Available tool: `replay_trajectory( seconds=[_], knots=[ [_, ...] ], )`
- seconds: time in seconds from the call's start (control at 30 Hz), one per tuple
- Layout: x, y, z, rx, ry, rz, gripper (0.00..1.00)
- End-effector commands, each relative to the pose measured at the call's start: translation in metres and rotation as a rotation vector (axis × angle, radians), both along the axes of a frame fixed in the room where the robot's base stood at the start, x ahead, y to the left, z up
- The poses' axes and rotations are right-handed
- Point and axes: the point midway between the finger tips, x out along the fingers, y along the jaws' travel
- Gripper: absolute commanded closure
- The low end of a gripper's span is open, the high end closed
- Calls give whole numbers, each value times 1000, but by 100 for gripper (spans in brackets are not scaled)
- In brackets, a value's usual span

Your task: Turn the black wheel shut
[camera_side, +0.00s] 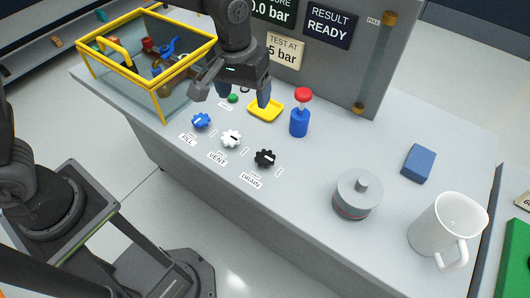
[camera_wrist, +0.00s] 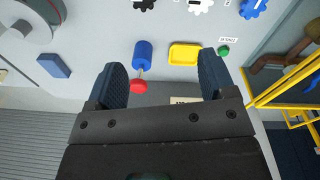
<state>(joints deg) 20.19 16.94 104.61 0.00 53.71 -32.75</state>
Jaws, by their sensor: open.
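The black wheel (camera_side: 265,158) is a small toothed knob with a white mark, beside the DRAIN label on the grey bench. It also shows, cut off, at the top edge of the wrist view (camera_wrist: 144,4). My gripper (camera_side: 243,95) is open and empty above the back of the bench, up and to the left of the black wheel in the side view. In the wrist view, its two dark fingers (camera_wrist: 162,62) are wide apart. The white VENT wheel (camera_side: 231,139) and the blue FILL wheel (camera_side: 201,121) stand in a row with the black one.
A yellow tray (camera_side: 265,110), a green button (camera_side: 232,98) and a red-topped blue pump (camera_side: 300,115) are near my gripper. A yellow-framed tank (camera_side: 165,110) stands left. A grey weight (camera_side: 357,198), blue block (camera_side: 418,163) and white mug (camera_side: 445,225) stand right. A display panel (camera_side: 350,75) rises behind.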

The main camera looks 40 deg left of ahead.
Motion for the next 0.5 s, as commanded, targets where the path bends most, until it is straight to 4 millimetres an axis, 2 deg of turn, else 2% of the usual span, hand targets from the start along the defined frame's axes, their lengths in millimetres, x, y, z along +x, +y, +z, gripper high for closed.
replay_trajectory(
  seconds=[0.03, 0.2, 0.5],
  knots=[
    [5, -11, -15, 8, 26, 6, 23],
    [14, -34, -45, 23, 69, 35, 23],
    [16, -39, -73, 29, 81, 44, 23]
  ],
)
